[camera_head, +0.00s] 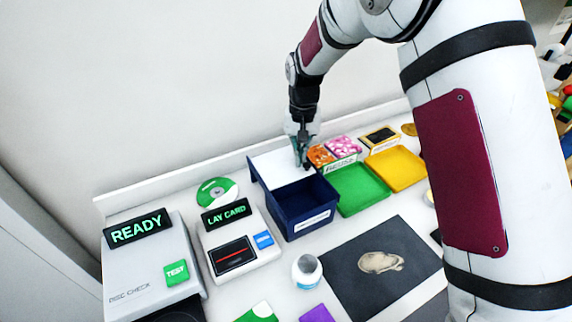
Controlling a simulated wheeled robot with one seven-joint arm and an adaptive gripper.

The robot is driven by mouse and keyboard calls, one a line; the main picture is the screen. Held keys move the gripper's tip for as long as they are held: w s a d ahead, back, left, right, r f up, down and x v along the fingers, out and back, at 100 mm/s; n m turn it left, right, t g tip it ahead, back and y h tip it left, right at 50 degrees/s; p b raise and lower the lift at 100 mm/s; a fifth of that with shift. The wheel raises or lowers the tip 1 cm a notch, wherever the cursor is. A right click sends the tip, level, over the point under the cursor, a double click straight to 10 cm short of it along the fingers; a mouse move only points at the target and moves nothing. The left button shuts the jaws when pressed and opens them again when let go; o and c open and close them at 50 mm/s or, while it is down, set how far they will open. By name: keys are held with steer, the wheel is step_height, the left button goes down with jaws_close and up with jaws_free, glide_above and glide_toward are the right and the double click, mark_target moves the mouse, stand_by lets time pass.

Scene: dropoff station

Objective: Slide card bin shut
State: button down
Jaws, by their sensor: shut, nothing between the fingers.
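The card bin (305,222) is a dark blue open-topped box with a white label on its front, standing in the middle of the counter. A white sliding lid (280,167) covers its rear part, and the front part of the bin is open. My gripper (303,163) is shut and empty, pointing down at the right rear of the bin, over or beside the lid's right edge. I cannot tell whether its fingertips touch the lid.
A green tray (362,198) and a yellow tray (396,169) stand right of the bin. A card reader (238,257) and disc checker (150,265) stand left.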

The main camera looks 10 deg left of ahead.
steer(key=shift+s+f, duration=0.3)
steer(key=shift+f, duration=0.1)
steer(key=shift+s+d+p, duration=0.9)
steer(key=shift+s+p, duration=0.1)
steer(key=shift+s, duration=0.3)
steer(key=shift+s+d+p, duration=0.95)
steer(key=shift+s+p, duration=0.05)
steer(key=shift+s, duration=0.3)
steer(key=shift+s+d+p, duration=0.9)
steer(key=shift+s+p, duration=0.1)
steer(key=shift+s, duration=0.3)
steer(key=shift+w+a, duration=0.1)
steer(key=shift+w, duration=0.05)
steer(key=shift+w+a+b, duration=0.2)
steer(key=shift+w+b, duration=0.1)
steer(key=shift+b, duration=0.05)
steer(key=shift+w+a, duration=0.1)
step_height(320, 180, up, 8)
steer(key=p, duration=0.1)
steer(key=shift+w+f, duration=0.2)
steer(key=shift+f, duration=0.05)
